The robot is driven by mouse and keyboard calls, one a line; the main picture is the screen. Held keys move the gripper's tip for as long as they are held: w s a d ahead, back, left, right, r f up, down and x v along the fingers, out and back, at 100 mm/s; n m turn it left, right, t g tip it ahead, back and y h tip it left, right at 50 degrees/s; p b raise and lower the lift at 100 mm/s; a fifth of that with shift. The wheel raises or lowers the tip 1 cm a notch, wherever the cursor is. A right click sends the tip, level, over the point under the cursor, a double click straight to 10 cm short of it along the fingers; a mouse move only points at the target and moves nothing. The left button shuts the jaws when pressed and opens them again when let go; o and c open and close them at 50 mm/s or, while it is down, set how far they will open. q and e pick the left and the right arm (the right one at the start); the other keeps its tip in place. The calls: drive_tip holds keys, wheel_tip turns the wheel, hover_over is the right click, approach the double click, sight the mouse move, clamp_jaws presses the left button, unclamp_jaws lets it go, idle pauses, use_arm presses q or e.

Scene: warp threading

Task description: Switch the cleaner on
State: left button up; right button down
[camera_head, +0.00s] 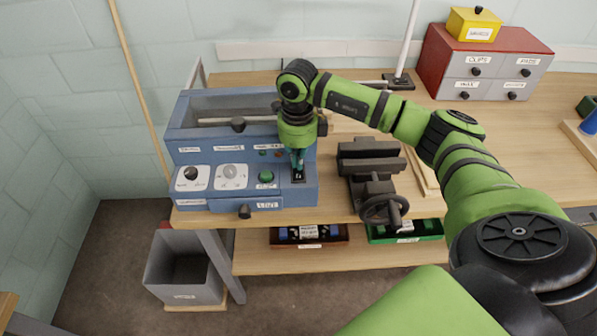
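The cleaner (225,140) is a blue box with an open basin on top, at the left end of the wooden bench. Its sloped front panel has a dark knob on a white plate (191,178), a pale dial (231,176), a green button (266,177) and a dark rocker switch (298,174) at the right end. My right gripper (298,172) points down at the rocker switch, its narrow fingers together and empty. Its tips are at or just above the switch; I cannot tell if they touch. They partly hide the switch. My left gripper is not in view.
A dark vise (371,172) stands just right of the cleaner. A red and grey drawer cabinet (487,66) with a yellow box (474,24) stands at the back right. Bins sit on the lower shelf (340,258). A grey bin (183,268) stands on the floor.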

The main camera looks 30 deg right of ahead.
drive_tip(key=shift+f, duration=0.35)
drive_tip(key=shift+s, duration=0.1)
drive_tip(key=shift+w+r+p, duration=0.2)
drive_tip(key=shift+r+p, duration=0.2)
drive_tip(key=shift+r, duration=0.45)
drive_tip(key=shift+r+p, duration=1.6)
drive_tip(key=shift+r, duration=1.15)
drive_tip(key=shift+s, duration=0.1)
drive_tip(key=shift+f, duration=0.1)
